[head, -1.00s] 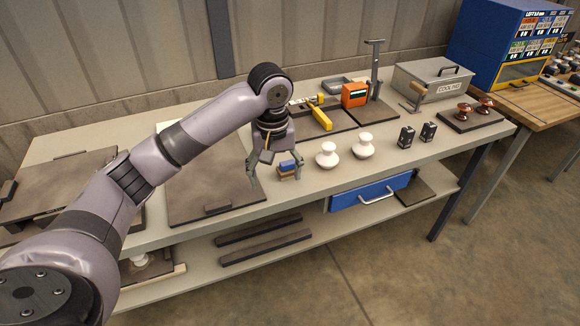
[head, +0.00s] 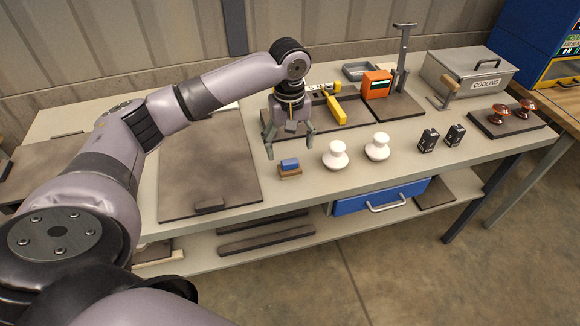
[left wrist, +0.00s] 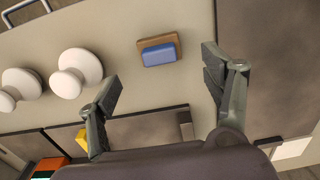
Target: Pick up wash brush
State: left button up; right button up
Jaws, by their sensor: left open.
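The wash brush, which I take to be the small block with a blue top and brown base (head: 289,168), lies on the workbench just right of a dark flat plate. It also shows in the left wrist view (left wrist: 160,51), upper middle. My left gripper (head: 290,143) is open and empty, above the bench and behind the brush in the head view. In the left wrist view, its two fingers (left wrist: 161,77) stand apart, with the brush just beyond the gap between them. The fingers do not visibly touch the brush. My right gripper is not in view.
Two white insulators (head: 335,155) (head: 377,147) stand right of the brush. The dark plate (head: 208,165) lies at left. Behind the gripper are a yellow tool (head: 337,110) and an orange box (head: 376,84). Two small black blocks (head: 428,140) stand farther right. The bench's front edge is clear.

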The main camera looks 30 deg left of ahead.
aim_at(290, 161)
pick_arm(q)
notch_tip(290, 161, down, 4)
jog(key=shift+w+r, duration=0.1)
jog(key=shift+r, duration=0.15)
notch_tip(290, 161, down, 4)
jog(key=shift+f+p, duration=0.25)
jog(key=shift+p, duration=0.3)
jog(key=shift+f, duration=0.25)
jog(key=c, duration=1.3)
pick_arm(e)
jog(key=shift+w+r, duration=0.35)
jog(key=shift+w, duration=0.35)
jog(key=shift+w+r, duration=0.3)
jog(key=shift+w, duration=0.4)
